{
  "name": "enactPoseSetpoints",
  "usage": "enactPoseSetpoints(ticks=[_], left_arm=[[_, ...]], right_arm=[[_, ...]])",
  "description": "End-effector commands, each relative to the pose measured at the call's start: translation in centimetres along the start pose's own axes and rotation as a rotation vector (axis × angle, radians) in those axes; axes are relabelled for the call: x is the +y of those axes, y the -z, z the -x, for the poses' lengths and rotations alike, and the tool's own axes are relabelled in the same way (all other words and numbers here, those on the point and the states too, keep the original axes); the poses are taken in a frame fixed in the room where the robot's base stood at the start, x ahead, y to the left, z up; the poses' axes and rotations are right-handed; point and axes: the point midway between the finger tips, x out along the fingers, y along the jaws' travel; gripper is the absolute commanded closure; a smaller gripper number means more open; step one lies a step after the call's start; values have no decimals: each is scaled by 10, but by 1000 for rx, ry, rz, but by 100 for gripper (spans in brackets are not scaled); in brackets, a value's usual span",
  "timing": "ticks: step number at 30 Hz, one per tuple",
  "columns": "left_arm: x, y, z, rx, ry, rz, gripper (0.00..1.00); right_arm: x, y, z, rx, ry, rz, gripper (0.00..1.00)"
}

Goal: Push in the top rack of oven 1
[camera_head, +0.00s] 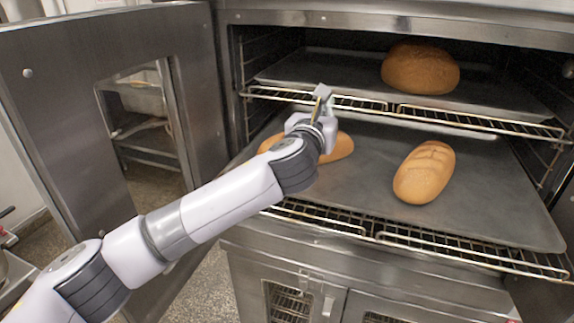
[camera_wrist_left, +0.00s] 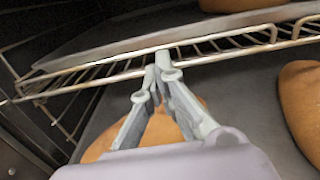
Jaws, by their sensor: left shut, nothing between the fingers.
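The top rack (camera_head: 470,121) of the open oven is a wire rack with a dark tray (camera_head: 330,68) on it. A round brown loaf (camera_head: 420,68) sits on that tray. My left gripper (camera_head: 322,92) is shut and empty, its tips at the front edge of the top rack, left of its middle. In the left wrist view the closed fingertips (camera_wrist_left: 161,62) overlap the rack's front wires (camera_wrist_left: 225,45); whether they touch cannot be told. My right gripper is not in view.
A lower rack (camera_head: 400,238) is pulled out below, its tray (camera_head: 480,205) holding a scored loaf (camera_head: 424,172) and another loaf (camera_head: 342,147) partly behind my left wrist. The open oven door (camera_head: 60,110) with a window stands at the left. Closed doors are below.

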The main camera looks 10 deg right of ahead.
Motion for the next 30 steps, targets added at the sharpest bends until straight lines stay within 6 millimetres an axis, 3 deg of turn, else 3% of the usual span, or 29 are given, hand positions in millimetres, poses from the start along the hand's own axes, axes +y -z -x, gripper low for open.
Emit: enactPoseSetpoints(ticks=[12, 30], left_arm=[[0, 0, -11, 0, 0, -1, 100], [8, -4, -12, -2, -1, 0, 100]], right_arm=[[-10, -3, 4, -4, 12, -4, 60], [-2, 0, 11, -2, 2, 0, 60]])
